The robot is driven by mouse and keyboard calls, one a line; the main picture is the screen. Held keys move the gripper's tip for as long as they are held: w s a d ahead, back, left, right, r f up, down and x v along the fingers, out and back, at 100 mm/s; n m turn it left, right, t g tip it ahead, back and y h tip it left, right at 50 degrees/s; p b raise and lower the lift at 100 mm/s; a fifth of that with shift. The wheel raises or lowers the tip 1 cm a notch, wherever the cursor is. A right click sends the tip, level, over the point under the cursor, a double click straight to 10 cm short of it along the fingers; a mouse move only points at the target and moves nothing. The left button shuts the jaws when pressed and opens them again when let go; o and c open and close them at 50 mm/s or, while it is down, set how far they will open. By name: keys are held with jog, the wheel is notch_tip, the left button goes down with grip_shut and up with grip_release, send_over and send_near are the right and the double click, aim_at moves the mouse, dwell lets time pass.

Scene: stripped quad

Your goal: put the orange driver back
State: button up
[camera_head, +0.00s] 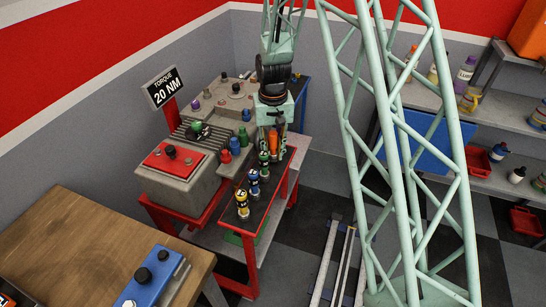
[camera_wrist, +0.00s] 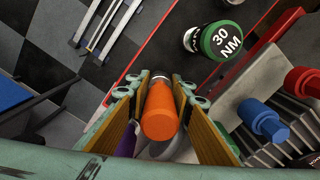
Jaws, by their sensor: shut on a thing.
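The orange driver (camera_wrist: 162,112) stands between the two finger pads of my gripper (camera_wrist: 162,84), which is shut on it; its orange end faces the wrist camera. In the head view the orange driver (camera_head: 273,140) shows between the fingers of my gripper (camera_head: 272,150), above the far part of the narrow red-edged tool shelf (camera_head: 271,208). Green, blue and yellow drivers (camera_head: 242,203) stand upright in a row nearer along that shelf. The orange driver's lower end is hidden, so I cannot tell whether it touches the shelf.
The green driver's cap (camera_wrist: 226,39), marked 30 NM, is close by. Red and blue knobs (camera_wrist: 262,120) stand on the grey machine beside the shelf. A purple thing (camera_wrist: 127,144) is partly hidden by a finger. A sign (camera_head: 164,88) reads torque 20 NM. A wooden bench (camera_head: 90,235) is at lower left.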

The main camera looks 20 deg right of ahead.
aim_at(273, 133)
jog(key=shift+f, duration=0.85)
jog(key=shift+f, duration=0.1)
jog(key=o, duration=1.1)
jog(key=shift+c, duration=0.2)
notch_tip(273, 133, up, 10)
jog(key=shift+r+p, duration=0.25)
jog(key=shift+p, duration=0.4)
jog(key=shift+r, duration=0.9)
